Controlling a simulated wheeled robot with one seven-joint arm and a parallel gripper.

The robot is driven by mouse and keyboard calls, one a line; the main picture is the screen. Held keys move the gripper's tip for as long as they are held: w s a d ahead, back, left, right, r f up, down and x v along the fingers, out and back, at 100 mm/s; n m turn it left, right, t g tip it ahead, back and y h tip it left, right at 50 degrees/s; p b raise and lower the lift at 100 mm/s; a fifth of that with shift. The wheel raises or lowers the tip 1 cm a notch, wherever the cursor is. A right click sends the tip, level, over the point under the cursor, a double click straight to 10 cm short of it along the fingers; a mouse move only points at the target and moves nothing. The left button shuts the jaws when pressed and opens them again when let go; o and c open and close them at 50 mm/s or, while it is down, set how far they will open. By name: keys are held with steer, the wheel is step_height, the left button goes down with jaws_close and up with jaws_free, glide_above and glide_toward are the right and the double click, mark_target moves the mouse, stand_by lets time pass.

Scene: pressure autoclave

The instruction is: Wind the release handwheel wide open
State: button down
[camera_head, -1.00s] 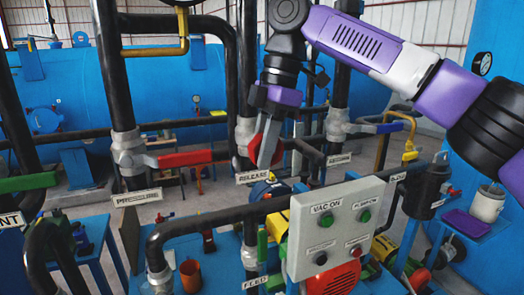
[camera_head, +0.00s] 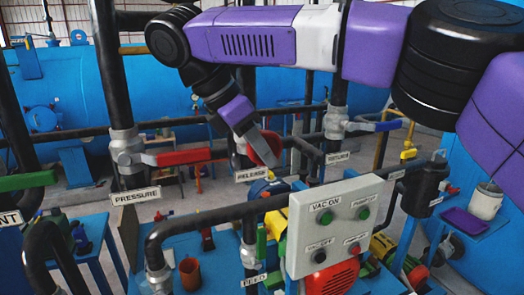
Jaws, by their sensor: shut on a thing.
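The red release handwheel (camera_head: 272,140) sits on the pipe valve just above the white RELEASE label (camera_head: 250,175), near the middle of the head view. My gripper (camera_head: 266,154) reaches down to it from the upper left, with its grey fingers across the wheel. The gripper is shut on the handwheel, and the fingers hide part of it. The purple gripper body is tilted, with the fingers pointing down and to the right. How far the wheel is turned cannot be told.
A red lever (camera_head: 184,157) stands left of the wheel above the PRESSURE label (camera_head: 136,196). A blue lever (camera_head: 374,126) is to the right. A grey control panel (camera_head: 336,225) stands in front, lower right. Black pipes cross close around the wheel.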

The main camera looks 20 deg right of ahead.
steer(key=shift+h, duration=0.6)
steer(key=c, duration=1.2)
jaws_free()
steer(key=shift+c, duration=0.2)
